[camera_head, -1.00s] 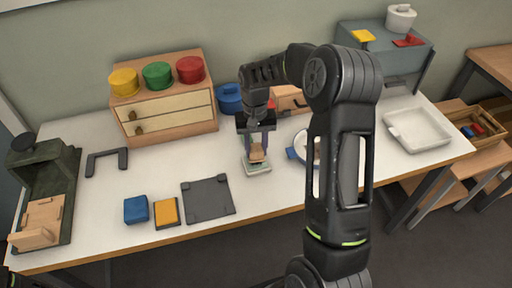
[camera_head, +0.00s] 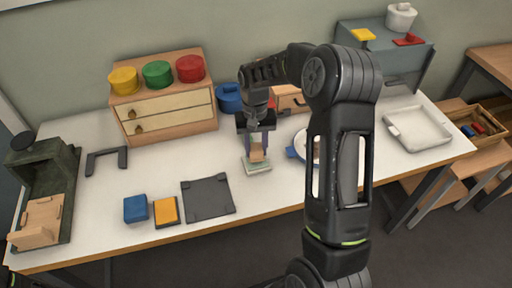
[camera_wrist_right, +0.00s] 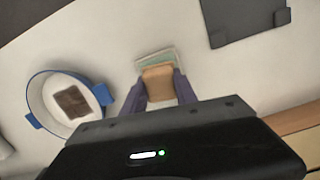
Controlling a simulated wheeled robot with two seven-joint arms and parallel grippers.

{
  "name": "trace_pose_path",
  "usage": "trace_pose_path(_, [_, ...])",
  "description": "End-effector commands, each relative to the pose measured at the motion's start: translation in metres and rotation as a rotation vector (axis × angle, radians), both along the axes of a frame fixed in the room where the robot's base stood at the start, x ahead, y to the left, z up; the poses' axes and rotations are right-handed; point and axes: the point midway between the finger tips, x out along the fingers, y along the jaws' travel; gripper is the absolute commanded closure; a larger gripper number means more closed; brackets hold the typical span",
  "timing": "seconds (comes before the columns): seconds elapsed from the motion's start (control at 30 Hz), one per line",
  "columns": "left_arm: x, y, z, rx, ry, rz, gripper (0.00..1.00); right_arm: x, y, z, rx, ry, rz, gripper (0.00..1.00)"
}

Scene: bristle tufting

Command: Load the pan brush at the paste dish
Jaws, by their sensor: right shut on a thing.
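My right gripper (camera_head: 257,149) is shut on a tan wooden block, which I take as the pan brush (camera_head: 257,154). The brush also shows between the purplish fingers in the right wrist view (camera_wrist_right: 158,79). A small pale green, flat square piece, which looks like the paste dish (camera_head: 257,167), lies directly under it; its edge shows behind the brush in the right wrist view (camera_wrist_right: 157,58). I cannot tell whether brush and dish touch. A white pan with blue rim and handles (camera_wrist_right: 31,97) holds a brown patch (camera_wrist_right: 71,101). My left gripper is not in view.
A dark grey mat (camera_head: 208,197), a blue block (camera_head: 136,208) and a yellow-orange block (camera_head: 166,212) lie left of the gripper. A wooden drawer unit (camera_head: 165,112) stands behind. A white tray (camera_head: 418,130) is at right. My forearm partly hides the pan.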

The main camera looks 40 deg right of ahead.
Motion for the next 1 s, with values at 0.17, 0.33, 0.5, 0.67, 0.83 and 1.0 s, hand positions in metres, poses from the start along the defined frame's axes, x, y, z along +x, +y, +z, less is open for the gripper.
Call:
trace_pose_path(0.17, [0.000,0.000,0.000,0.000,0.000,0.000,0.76,-0.001,0.000,-0.002,0.001,0.002,0.000,0.98])
trace_pose_path(0.33, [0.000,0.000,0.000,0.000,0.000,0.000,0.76,-0.001,0.000,-0.002,0.001,0.003,0.000,0.98])
trace_pose_path(0.5, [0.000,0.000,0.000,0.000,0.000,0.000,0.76,-0.001,0.000,-0.002,0.000,0.003,0.000,0.98])
trace_pose_path(0.67, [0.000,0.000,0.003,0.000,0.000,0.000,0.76,-0.001,0.001,0.002,0.000,0.003,0.000,0.98])
trace_pose_path(0.83, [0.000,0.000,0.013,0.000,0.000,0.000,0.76,-0.001,0.000,0.017,0.001,0.002,0.000,0.98])
trace_pose_path(1.0, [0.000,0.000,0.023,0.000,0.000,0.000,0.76,0.000,0.000,0.032,0.001,0.002,0.000,0.98])
